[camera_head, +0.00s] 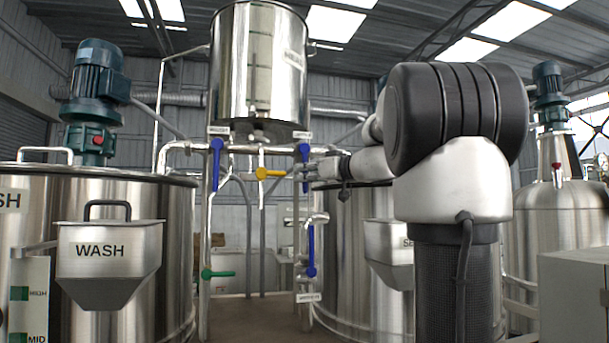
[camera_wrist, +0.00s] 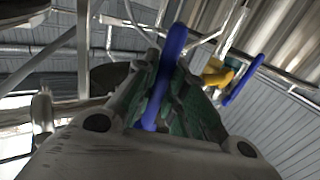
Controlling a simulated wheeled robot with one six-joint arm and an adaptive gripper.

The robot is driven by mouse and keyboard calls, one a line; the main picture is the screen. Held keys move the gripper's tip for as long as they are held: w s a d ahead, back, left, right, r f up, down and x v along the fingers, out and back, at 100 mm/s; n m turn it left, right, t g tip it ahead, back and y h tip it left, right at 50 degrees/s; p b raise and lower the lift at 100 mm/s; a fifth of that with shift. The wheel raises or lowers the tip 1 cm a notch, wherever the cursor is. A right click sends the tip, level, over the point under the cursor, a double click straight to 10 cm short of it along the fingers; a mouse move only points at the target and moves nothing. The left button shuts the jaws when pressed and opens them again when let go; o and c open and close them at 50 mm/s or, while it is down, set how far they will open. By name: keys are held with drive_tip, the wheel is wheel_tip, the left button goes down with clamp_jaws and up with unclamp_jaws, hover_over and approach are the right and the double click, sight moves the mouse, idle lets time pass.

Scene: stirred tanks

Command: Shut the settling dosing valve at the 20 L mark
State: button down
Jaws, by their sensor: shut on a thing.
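A blue valve handle (camera_head: 304,152) hangs upright under a small label on the right leg of the pipe frame; the label is too small to read surely. My gripper (camera_head: 316,168) reaches it from the right. In the wrist view the blue handle (camera_wrist: 174,45) passes between the two green-padded fingers (camera_wrist: 165,92), which are shut on it. The liquid level and the 20 L mark cannot be read.
Another blue handle (camera_head: 217,160) hangs on the left leg. A yellow handle (camera_head: 270,173) lies level between them. A green handle (camera_head: 218,274) and a lower blue handle (camera_head: 311,252) sit below. The WASH tank (camera_head: 170,260) stands left, another tank (camera_head: 345,260) behind my arm.

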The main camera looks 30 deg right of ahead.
drive_tip(key=shift+s+d+r+n+g+h, duration=0.15)
drive_tip(key=shift+d+n+g+h, duration=0.15)
drive_tip(key=shift+d+n+g, duration=0.3)
drive_tip(key=shift+s+d+n+g+h, duration=0.15)
drive_tip(key=shift+d+n+g+h, duration=0.2)
drive_tip(key=shift+n, duration=0.45)
drive_tip(key=c, duration=1.5)
unclamp_jaws()
drive_tip(key=shift+o, duration=0.2)
drive_tip(key=shift+d, duration=0.1)
drive_tip(key=v, duration=1.2)
